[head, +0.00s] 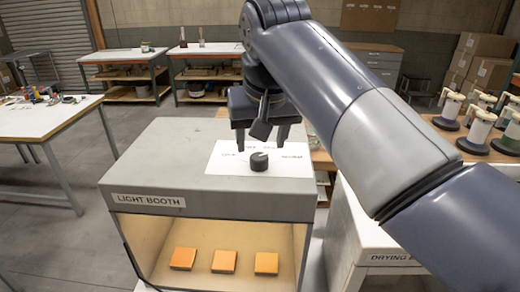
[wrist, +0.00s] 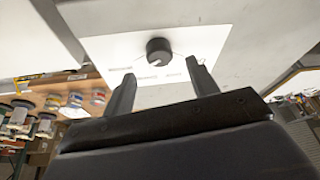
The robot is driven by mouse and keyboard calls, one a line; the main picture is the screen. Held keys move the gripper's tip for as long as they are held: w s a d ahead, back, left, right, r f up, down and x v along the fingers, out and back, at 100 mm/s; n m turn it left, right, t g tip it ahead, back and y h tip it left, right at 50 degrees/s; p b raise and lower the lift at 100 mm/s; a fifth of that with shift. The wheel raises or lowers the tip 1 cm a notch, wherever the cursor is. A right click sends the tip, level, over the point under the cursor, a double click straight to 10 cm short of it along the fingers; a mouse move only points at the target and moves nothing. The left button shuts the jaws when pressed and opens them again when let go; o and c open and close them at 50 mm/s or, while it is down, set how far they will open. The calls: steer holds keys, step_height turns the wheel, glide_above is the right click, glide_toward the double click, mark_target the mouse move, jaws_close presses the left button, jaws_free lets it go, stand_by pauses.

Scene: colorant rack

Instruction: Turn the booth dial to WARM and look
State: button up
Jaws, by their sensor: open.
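The booth dial (head: 259,161) is a dark round knob on a white label plate (head: 225,168) on top of the light booth (head: 155,160). In the wrist view the dial (wrist: 159,51) has a pale pointer mark near its lower edge. Small printed words stand around it, too small to read. My gripper (head: 262,146) is open above the dial, fingers pointing down. In the wrist view its two fingertips (wrist: 160,67) are on either side below the dial, apart from it. The booth's inside is lit warm yellow, with three orange sample tiles (head: 224,261) on its floor.
A white drying unit (head: 362,235) stands right of the booth, partly behind my arm.

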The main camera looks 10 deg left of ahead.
mark_target(259, 157)
steer(key=v, duration=0.6)
steer(key=x, duration=1)
steer(key=shift+w+f, duration=0.1)
steer(key=shift+f, duration=0.3)
